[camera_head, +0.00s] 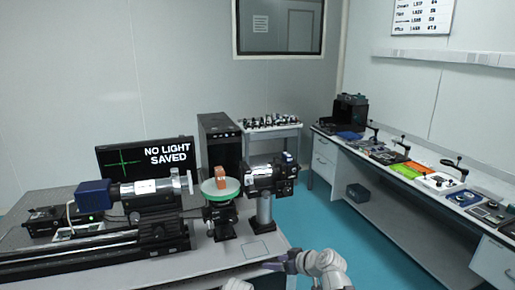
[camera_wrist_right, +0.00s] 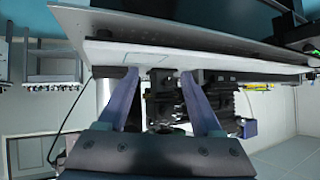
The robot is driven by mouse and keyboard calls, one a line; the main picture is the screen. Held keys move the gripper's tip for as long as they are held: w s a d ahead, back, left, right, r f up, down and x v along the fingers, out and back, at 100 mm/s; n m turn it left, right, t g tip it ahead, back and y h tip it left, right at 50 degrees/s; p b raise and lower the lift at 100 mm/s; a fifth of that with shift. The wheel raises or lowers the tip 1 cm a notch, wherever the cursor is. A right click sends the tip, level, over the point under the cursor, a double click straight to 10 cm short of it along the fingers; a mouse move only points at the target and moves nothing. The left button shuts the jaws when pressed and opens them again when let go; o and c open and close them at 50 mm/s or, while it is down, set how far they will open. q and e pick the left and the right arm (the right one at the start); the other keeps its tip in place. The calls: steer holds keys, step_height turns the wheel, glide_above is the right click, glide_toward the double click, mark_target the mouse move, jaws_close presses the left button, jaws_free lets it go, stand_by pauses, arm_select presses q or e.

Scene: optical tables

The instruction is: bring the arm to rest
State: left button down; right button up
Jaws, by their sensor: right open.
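My right gripper (camera_head: 272,265) is low in the head view, by the front right edge of the optical table (camera_head: 262,247). Its arm comes in from the bottom right. In the right wrist view its two purple fingers (camera_wrist_right: 163,98) stand wide apart with nothing held between them. That view appears upside down, with the table edge and dark optical mounts beyond the fingers. My left gripper does not show.
A side bench (camera_head: 395,175) runs along the right wall. Blue floor lies between.

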steer(key=s+d+f+m+g+h, duration=0.3)
steer(key=s+d+f+g+h, duration=0.15)
steer(key=s, duration=0.35)
steer(key=s+d+f+m+g+h, duration=0.3)
steer(key=s+d+f, duration=0.15)
steer(key=s, duration=0.45)
steer(key=s+a+n+h, duration=0.1)
steer(key=s+a+n, duration=0.2)
steer(key=a, duration=0.7)
steer(key=shift+s+g, duration=0.45)
steer(key=shift+s, duration=0.6)
steer(key=shift+a+f, duration=0.1)
